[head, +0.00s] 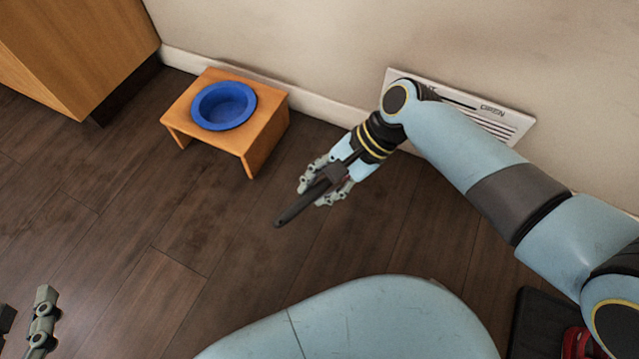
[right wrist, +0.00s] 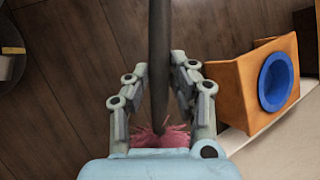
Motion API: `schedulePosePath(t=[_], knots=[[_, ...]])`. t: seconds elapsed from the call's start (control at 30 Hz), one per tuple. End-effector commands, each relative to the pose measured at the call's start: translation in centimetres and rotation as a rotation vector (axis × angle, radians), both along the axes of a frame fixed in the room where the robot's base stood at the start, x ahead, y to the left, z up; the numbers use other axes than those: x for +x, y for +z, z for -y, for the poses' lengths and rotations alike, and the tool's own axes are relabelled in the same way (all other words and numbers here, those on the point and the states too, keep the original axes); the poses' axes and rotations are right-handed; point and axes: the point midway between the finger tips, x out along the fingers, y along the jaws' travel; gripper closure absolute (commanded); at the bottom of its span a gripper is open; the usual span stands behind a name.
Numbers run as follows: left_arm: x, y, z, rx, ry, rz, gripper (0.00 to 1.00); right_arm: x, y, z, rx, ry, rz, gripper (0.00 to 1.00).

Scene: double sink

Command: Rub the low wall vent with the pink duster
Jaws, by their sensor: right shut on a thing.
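The low wall vent (head: 512,122) is a white slatted panel at the foot of the wall, partly hidden behind my right arm. My right gripper (head: 318,188) is over the floor, left of and below the vent in the head view. It is shut on the dark handle of the pink duster (head: 292,211). In the right wrist view the handle (right wrist: 158,60) runs up between the fingers, and pink fibres (right wrist: 165,136) show behind it near the palm. The duster's head is hidden in the head view. My left gripper (head: 42,318) shows only in part at the lower left.
An orange stand (head: 240,142) holding a blue bowl (head: 224,106) is on the floor by the wall, left of my right gripper. A wooden cabinet (head: 75,50) stands at the upper left. A black and red thing (head: 545,330) is at the lower right. The middle floor is clear.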

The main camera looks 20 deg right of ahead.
Motion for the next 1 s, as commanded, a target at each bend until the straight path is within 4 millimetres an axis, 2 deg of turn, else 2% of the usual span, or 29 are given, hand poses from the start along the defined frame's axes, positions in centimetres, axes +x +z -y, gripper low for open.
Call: schedulePosePath(t=[1.0], knots=[[0.1, 0.3, 0.0, -0.001, 0.001, 0.002, 0.60, 1.1, 0.0, 1.3, 0.000, 0.001, 0.001, 1.00]])
